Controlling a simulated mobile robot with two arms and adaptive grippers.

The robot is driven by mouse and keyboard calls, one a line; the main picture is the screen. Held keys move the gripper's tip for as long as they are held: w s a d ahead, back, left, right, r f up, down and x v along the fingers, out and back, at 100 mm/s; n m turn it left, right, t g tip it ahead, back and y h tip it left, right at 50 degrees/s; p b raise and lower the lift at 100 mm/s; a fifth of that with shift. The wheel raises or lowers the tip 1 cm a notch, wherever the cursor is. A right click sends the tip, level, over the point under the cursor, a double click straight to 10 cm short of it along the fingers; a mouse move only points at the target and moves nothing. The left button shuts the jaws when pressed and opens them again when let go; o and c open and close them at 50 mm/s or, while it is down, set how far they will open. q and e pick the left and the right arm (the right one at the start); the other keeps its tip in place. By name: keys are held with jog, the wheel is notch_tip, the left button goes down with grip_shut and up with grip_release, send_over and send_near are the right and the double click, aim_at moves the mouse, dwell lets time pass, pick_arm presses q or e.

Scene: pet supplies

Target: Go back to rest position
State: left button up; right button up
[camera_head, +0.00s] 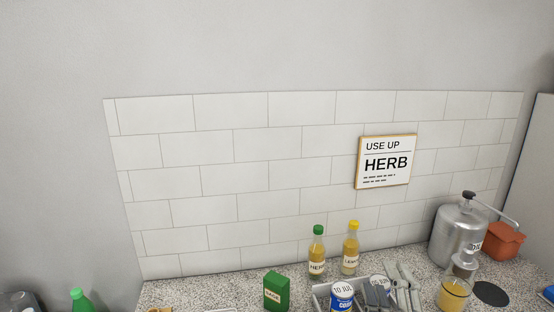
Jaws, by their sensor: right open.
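My right gripper (391,287) appears as grey fingers at the bottom of the head view, right of centre. It is open, and nothing shows held between its fingers. It overlaps the shallow tray (320,301) and partly covers a can behind it. Whether it touches the tray or cans cannot be told. My left gripper is not in view.
A labelled can (342,297) stands in the tray. A green box (276,291), a green-capped bottle (316,254) and a yellow-capped bottle (350,250) are nearby. Left-centre counter is mostly clear.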

jog(key=s+d+f+m+g+h, duration=0.3)
jog(key=d+f+m+g+h, duration=0.15)
jog(key=f+m, duration=0.4)
jog(key=s+a+f+m+g+y, duration=0.2)
jog(key=s+f+g, duration=0.4)
jog(key=s+f, duration=0.5)
jog(key=s+a+f+m+g+y, duration=0.2)
jog(key=s+f+g, duration=0.5)
jog(key=s+f, duration=0.35)
notch_tip(320, 180, down, 32)
jog(key=s+r+b, duration=0.1)
jog(key=s+b, duration=0.1)
jog(key=b, duration=0.4)
jog(key=s+d+f+g+b, duration=0.1)
jog(key=s+f+b, duration=0.1)
jog(key=s+f, duration=0.5)
jog(key=s+d+f+g+b, duration=0.1)
jog(key=s+f+b, duration=0.1)
jog(key=s+f, duration=0.6)
notch_tip(320, 180, down, 4)
jog(key=shift+d+f, duration=0.2)
jog(key=shift+d, duration=0.1)
jog(key=shift+s+n+h, duration=0.1)
jog(key=shift+n+h, duration=0.15)
